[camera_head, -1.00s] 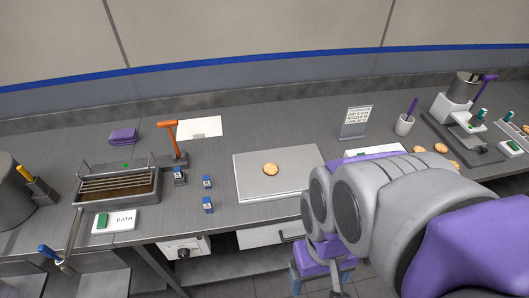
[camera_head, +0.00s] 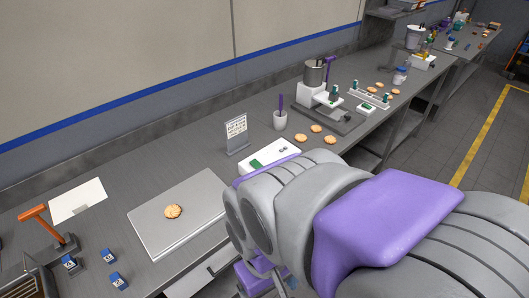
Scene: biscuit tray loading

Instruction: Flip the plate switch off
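A metal plate (camera_head: 150,232) lies on the bench at lower left with one round biscuit (camera_head: 173,211) on it. Right of the plate, a white switch box (camera_head: 284,153) with a green rocker (camera_head: 257,163) shows partly behind my arm. I cannot read its label or tell the rocker's position. My grey and purple arm fills the lower middle and right. My gripper's fingers are not visible.
A sign stand (camera_head: 237,134) and a white cup (camera_head: 280,120) stand behind the switch box. Several biscuits (camera_head: 316,128) lie right of it, before a dispenser (camera_head: 313,85).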

